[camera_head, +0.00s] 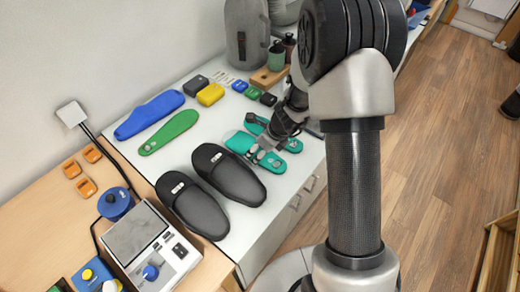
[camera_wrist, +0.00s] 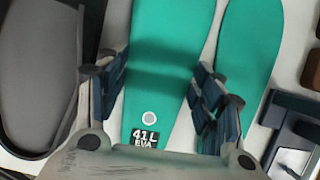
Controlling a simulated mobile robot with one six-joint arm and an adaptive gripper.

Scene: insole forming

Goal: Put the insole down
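A teal insole (camera_wrist: 163,40) marked "41 L EVA" lies between the fingers of my gripper (camera_wrist: 160,88) in the wrist view. The fingers sit along its two long edges, apart by about its width, and appear to be closed on it. In the head view, this insole (camera_head: 239,143) is at or just above the white worktop (camera_head: 215,240), partly hidden by my gripper (camera_head: 262,152). Any gap beneath it is hard to judge. A second teal insole (camera_wrist: 250,40) lies beside it to the right, roughly parallel.
Two black slippers (camera_head: 229,175) stand left of the teal insoles. A blue insole (camera_head: 149,115) and a green insole (camera_head: 168,132) lie farther left. Small coloured blocks (camera_head: 210,94) are behind.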

